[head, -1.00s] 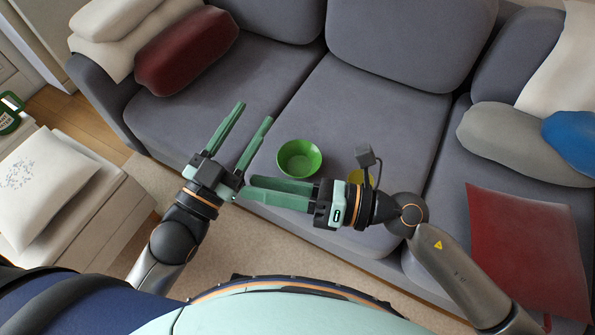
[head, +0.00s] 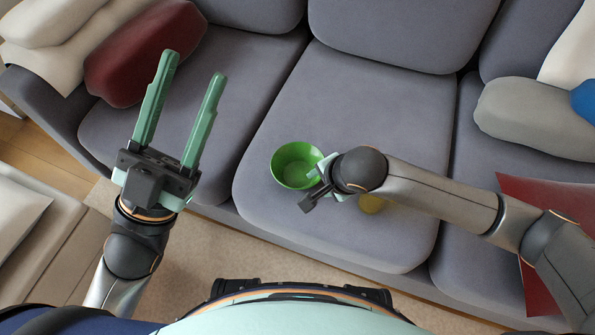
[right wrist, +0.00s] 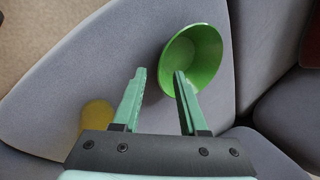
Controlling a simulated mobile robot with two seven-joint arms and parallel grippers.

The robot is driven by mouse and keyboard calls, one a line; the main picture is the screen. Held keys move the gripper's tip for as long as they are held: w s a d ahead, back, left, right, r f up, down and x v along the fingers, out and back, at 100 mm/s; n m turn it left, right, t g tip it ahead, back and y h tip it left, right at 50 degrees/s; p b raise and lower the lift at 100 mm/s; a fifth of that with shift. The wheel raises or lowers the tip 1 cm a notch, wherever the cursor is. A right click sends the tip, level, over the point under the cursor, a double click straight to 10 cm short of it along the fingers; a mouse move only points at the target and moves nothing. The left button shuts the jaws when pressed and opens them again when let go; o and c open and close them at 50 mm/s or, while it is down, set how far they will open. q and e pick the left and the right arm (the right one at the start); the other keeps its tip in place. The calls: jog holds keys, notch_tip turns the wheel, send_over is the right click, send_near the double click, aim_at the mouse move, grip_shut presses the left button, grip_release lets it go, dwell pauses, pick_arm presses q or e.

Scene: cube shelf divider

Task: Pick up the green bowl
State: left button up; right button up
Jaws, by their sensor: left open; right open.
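The green bowl (head: 293,166) sits upright on the middle grey sofa cushion. In the right wrist view the bowl (right wrist: 197,52) lies just beyond my right gripper (right wrist: 159,75). That gripper is open, and its right finger overlaps the bowl's near rim in the picture; I cannot tell if they touch. Its left finger is outside the bowl. In the head view my right gripper (head: 322,172) is mostly hidden under its own wrist, at the bowl's right edge. My left gripper (head: 191,68) is open and empty, over the left part of the sofa, away from the bowl.
A yellow object (head: 371,204) lies on the cushion beside my right wrist; it also shows in the right wrist view (right wrist: 97,116). A dark red pillow (head: 143,52) is at the left and a grey pillow (head: 535,112) at the right. The cushion behind the bowl is clear.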

aim_at(313, 184)
jog(key=shift+x, duration=0.95)
jog(key=b+x, duration=0.2)
jog(key=x, duration=0.3)
jog(key=shift+w+f+b, duration=0.1)
jog(key=shift+w+b, duration=0.05)
jog(key=shift+b, duration=0.25)
grip_shut()
